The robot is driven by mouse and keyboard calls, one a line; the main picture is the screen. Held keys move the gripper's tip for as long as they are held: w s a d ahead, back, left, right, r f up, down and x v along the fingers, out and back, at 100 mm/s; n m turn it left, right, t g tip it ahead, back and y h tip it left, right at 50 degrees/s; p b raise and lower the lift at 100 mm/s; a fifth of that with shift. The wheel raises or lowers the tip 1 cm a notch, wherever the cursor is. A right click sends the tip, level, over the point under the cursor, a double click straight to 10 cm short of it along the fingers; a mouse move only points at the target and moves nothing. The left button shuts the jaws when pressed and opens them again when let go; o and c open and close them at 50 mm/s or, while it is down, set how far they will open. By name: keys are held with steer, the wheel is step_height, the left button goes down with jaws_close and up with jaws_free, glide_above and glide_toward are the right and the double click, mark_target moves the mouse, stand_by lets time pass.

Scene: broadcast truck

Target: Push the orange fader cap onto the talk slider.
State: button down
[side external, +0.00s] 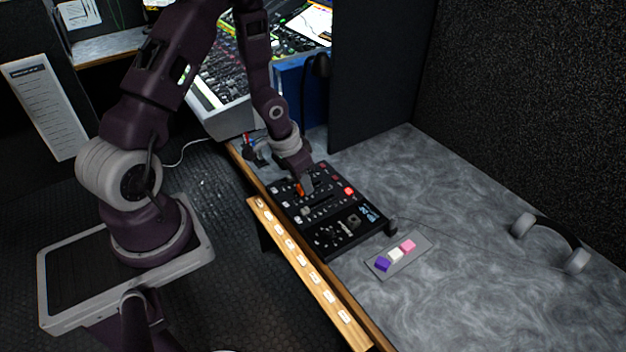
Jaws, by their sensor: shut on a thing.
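My gripper (304,190) is low over the upper half of a black control panel (365,235) on the grey worktop. It is shut on the small orange fader cap (299,189), of which only a little shows beside the fingers. I cannot tell whether the cap touches the panel or is held just above it. The talk slider cannot be picked out; the panel's labels are too small to read and the gripper covers part of its face.
A grey tray (413,262) with purple, white and pink caps lies right of the panel. Headphones (549,238) lie at the far right. A wooden rail (268,225) with white labels runs along the front edge. A dark partition (375,80) stands behind. The worktop's right side is largely clear.

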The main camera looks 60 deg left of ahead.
mark_target(305, 209)
steer(key=shift+f, duration=2.95)
steer(key=shift+f, duration=1.35)
steer(key=c, duration=1.2)
jaws_free()
steer(key=shift+o, duration=0.2)
steer(key=v, duration=0.7)
steer(key=shift+r, duration=0.15)
